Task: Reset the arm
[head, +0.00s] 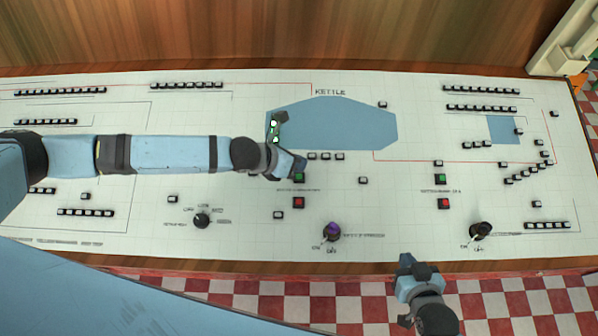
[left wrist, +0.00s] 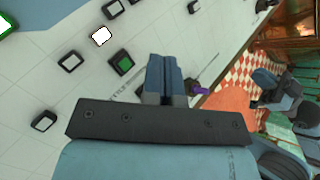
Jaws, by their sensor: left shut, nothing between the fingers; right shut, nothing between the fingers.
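My left arm reaches in from the left over the white control panel (head: 130,221). My left gripper (head: 299,168) is shut and empty, close by a green button (head: 299,178) in the head view. In the left wrist view its closed fingers (left wrist: 167,75) show with nothing between them, and a green button (left wrist: 121,62) lies to their left. My right gripper (head: 404,262) is shut and empty at the panel's front edge, lower right of the middle. Whether the left fingertips touch the panel I cannot tell.
A red button (head: 299,202) sits below the green one. A purple-topped knob (head: 333,230) and two dark knobs (head: 202,220) (head: 480,230) stand along the front. A blue kettle shape (head: 350,122) marks the panel's middle. Checkered floor (head: 530,298) lies in front.

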